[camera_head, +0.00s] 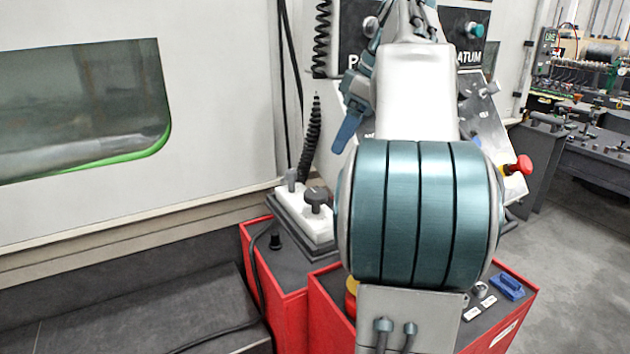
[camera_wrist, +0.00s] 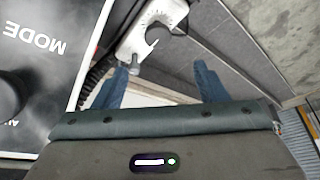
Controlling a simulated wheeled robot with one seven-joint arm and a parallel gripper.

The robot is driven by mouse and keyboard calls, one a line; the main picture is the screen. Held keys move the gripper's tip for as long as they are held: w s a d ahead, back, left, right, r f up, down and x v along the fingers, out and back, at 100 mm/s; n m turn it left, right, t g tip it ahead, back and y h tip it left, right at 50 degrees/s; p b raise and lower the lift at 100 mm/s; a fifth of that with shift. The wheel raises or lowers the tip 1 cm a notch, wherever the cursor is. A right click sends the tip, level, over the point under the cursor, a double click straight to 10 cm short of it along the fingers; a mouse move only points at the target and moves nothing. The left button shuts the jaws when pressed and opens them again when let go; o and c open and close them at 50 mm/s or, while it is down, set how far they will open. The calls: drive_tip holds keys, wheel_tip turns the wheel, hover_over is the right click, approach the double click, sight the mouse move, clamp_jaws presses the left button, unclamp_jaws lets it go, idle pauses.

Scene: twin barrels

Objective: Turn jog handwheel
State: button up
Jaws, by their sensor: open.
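A light grey handset (camera_head: 312,222) with dark knobs on top sits left of my arm in the head view. What looks like the same handset, with a graduated dial, shows at the top of the wrist view (camera_wrist: 138,42); I cannot tell for sure which part is the jog handwheel. My gripper (camera_wrist: 161,69) is open and empty, its two blue fingers spread wide, with the handset beyond and between their tips. In the head view one blue finger of my gripper (camera_head: 350,128) points down above the handset, and my arm hides the rest.
A control panel (camera_head: 352,42) with a red button (camera_head: 518,166) stands behind my arm; a panel lettered MODE (camera_wrist: 45,50) fills the left of the wrist view. A coiled cable (camera_head: 313,135) hangs by the handset. Red cabinets (camera_head: 290,318) stand below. Open floor lies right.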

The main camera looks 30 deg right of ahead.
sight(317, 193)
drive_tip(key=shift+n, duration=0.3)
drive_tip(key=x, duration=1.3)
drive_tip(key=shift+w+d, duration=0.15)
drive_tip(key=c, duration=1)
